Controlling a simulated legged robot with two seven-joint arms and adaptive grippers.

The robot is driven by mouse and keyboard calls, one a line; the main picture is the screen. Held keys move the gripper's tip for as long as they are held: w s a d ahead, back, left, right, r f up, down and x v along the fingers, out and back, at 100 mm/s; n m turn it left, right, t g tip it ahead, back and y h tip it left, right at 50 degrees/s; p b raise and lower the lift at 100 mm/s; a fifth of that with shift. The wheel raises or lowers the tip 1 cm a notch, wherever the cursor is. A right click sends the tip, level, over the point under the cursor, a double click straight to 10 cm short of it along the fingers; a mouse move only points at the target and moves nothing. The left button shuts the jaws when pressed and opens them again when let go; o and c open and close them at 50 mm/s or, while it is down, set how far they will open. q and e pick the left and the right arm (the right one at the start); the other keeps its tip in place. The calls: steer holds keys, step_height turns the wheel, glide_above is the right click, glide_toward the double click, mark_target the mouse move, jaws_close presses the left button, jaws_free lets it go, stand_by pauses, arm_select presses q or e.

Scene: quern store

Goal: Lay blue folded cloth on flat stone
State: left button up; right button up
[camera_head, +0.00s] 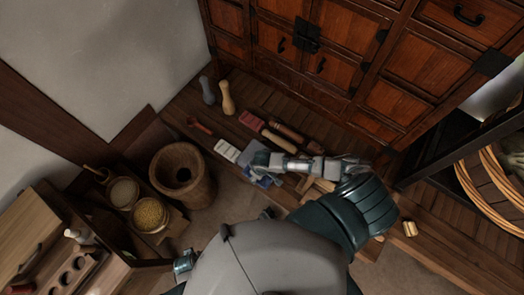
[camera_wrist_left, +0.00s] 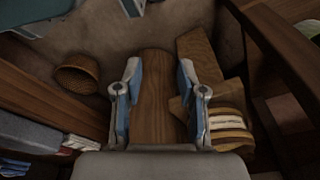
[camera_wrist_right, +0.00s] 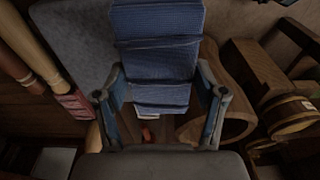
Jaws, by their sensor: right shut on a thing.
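The blue folded cloth (camera_wrist_right: 157,50) is pinched between the fingers of my right gripper (camera_wrist_right: 160,85) in the right wrist view. In the head view the right gripper (camera_head: 262,165) is over the wooden bench, with part of the blue cloth (camera_head: 264,181) showing below it. A grey flat stone (camera_wrist_right: 75,45) shows to the left of the cloth in the right wrist view, partly covered by it. I cannot tell whether they touch. My left gripper (camera_wrist_left: 160,75) is open and empty over wood in the left wrist view. It is not clear in the head view.
A wooden mortar (camera_head: 182,175) stands left of the right gripper. White blocks (camera_head: 226,150), a red block (camera_head: 251,121) and rolling pins (camera_head: 286,131) lie on the bench. Bowls of grain (camera_head: 150,214) stand at left. A drawer cabinet (camera_head: 320,60) closes off the back.

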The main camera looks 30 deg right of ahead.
steer(key=w+d, duration=0.2)
steer(key=w+d+b, duration=0.1)
steer(key=w+d, duration=0.1)
steer(key=w+d+f, duration=0.1)
steer(key=w+d, duration=0.1)
steer(key=shift+w+b, duration=0.35)
steer(key=shift+w, duration=0.05)
steer(key=shift+w+d, duration=0.2)
steer(key=shift+w, duration=0.1)
steer(key=shift+w+d+f, duration=0.1)
steer(key=shift+w, duration=0.05)
step_height(320, 180, down, 3)
steer(key=shift+f+b, duration=0.1)
steer(key=shift+b, duration=0.6)
arm_select(q)
step_height(320, 180, up, 9)
steer(key=w, duration=0.2)
steer(key=shift+r, duration=0.1)
arm_select(e)
steer(key=o, duration=1.2)
